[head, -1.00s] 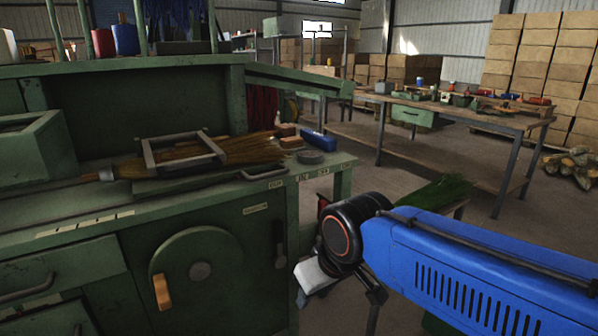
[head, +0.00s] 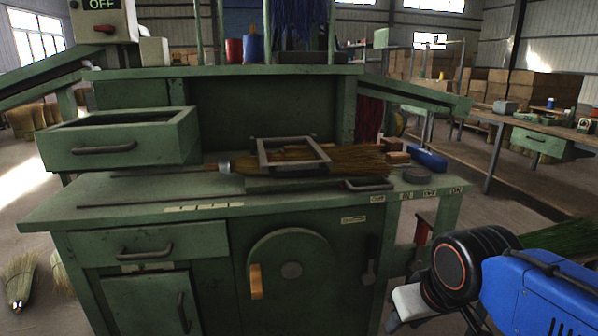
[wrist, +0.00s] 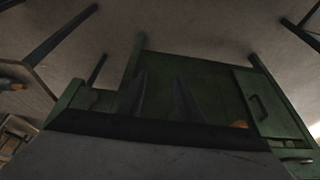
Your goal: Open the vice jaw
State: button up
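A grey square metal frame (head: 292,156), which looks like the vice, sits on the green bench top around a broom (head: 345,160). The broom lies flat, bristles to the right and stick to the left. A grey bar handle (head: 369,185) is at the bench's front edge, just right of and below the frame. I cannot tell whether the jaw grips the broom.
The green bench (head: 120,200) has a drawer box (head: 120,145), a round door panel with an orange handle (head: 256,281), and a dark lever (head: 370,262). A blue block (head: 428,158) lies at its right end. An OFF box (head: 103,20) stands upper left.

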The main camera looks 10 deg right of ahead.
jog(key=m+y, duration=1)
jog(key=y, duration=0.5)
send_near(312, 172)
jog(key=x, duration=1.2)
jog(key=shift+w+a+f, duration=0.1)
jog(key=shift+w+a, duration=0.05)
jog(key=shift+a, duration=0.2)
grip_shut()
